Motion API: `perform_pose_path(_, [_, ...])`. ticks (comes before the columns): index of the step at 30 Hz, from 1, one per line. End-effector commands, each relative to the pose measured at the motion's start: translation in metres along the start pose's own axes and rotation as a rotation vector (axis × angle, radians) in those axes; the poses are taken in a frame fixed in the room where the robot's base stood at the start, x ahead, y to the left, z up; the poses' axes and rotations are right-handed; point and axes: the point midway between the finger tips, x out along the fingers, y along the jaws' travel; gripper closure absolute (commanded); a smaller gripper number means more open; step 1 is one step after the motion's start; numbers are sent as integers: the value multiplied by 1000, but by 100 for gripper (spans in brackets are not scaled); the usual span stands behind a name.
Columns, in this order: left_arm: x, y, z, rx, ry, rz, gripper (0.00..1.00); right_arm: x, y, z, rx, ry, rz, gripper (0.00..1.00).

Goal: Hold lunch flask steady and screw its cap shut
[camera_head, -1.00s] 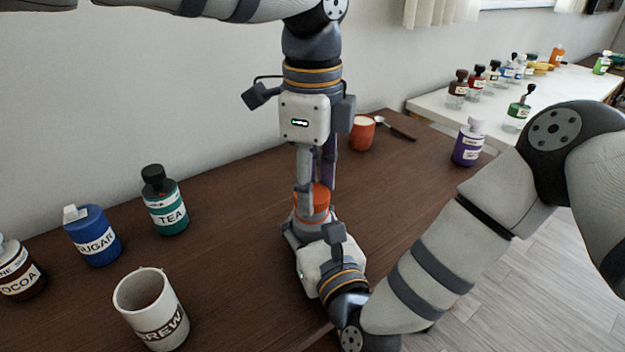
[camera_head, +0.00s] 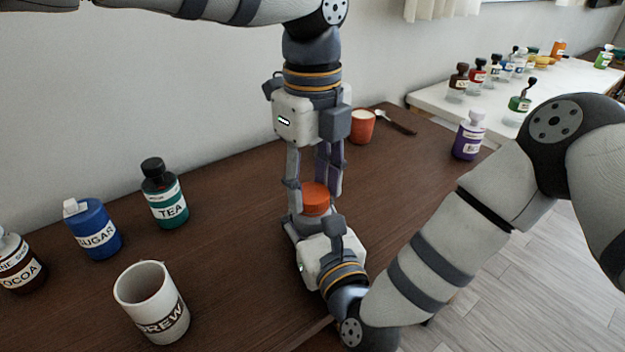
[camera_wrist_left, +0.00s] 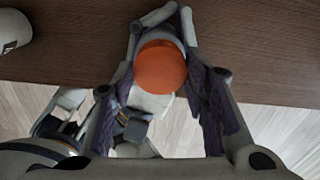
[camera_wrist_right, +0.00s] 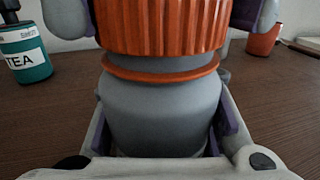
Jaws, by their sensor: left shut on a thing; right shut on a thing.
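The lunch flask stands upright on the brown counter, with a grey body (camera_wrist_right: 160,110) and a ribbed orange cap (camera_head: 315,198). In the right wrist view a narrow grey band shows between the cap (camera_wrist_right: 160,25) and an orange ring (camera_wrist_right: 160,68) on the flask. My left gripper (camera_head: 314,190) points straight down from above, shut on the cap, with one finger on each side. The left wrist view shows the cap's round top (camera_wrist_left: 160,67) between its fingers. My right gripper (camera_head: 310,228) comes in low from the front and is shut around the flask body.
A white mug (camera_head: 150,302), sugar jar (camera_head: 92,230), tea jar (camera_head: 165,197) and cocoa jar (camera_head: 18,262) stand to the left. An orange cup (camera_head: 362,128) and a purple bottle (camera_head: 468,138) stand behind right. The wall is behind the counter.

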Motion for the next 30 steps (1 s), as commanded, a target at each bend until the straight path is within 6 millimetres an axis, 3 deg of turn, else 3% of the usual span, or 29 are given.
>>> perform_pose_path(6, [0, 0, 0, 822, 3, -3, 70, 0, 0, 0, 0, 1, 1, 100])
perform_pose_path(12, [0, 1, 1, 1347, 1, -1, 70, 0, 0, 0, 0, 1, 1, 100])
perform_pose_path(16, [0, 1, 1, 1473, 1, -1, 70, 0, 0, 0, 0, 2, 1, 100])
perform_pose_path(24, [0, 1, 1, 1488, 1, -1, 70, 0, 0, 0, 0, 2, 1, 100])
perform_pose_path(25, [0, 1, 1, 1488, 1, -1, 57, 0, 0, 0, 0, 2, 1, 100])
perform_pose_path(27, [0, 1, 1, 1487, 1, -1, 41, 0, 0, 0, 0, 2, 1, 100])
perform_pose_path(30, [0, 1, 1, 1486, 1, -1, 39, 0, 0, 0, 0, 2, 1, 100])
